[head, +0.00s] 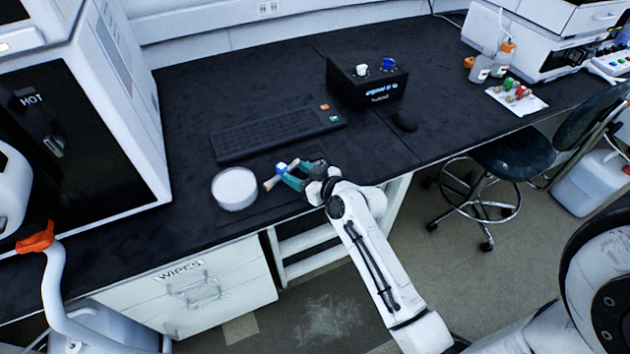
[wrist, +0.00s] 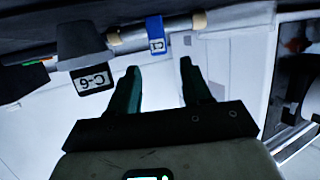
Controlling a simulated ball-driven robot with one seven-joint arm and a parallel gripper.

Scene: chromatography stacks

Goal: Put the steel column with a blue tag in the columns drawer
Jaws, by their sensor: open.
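The steel column (wrist: 180,27) with a blue tag (wrist: 155,34) lies at the top of the wrist view, with tan end fittings. In the head view the blue-tagged column (head: 269,184) is at the bench's front part, right of a white round dish. My gripper (head: 288,176) is at the column, its teal fingers partly overlapping it. In the wrist view my gripper (wrist: 160,66) is open, with nothing between its fingers, and the column lies just beyond the fingertips. No drawer labelled for columns is readable; one drawer front (head: 190,285) reads WIPES.
The white dish (head: 235,188) stands left of my gripper and a black keyboard (head: 277,134) behind it. A dark block with a label (wrist: 86,67) is beside the column. A black box (head: 366,82) stands farther back. A stool (head: 513,154) stands at the right.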

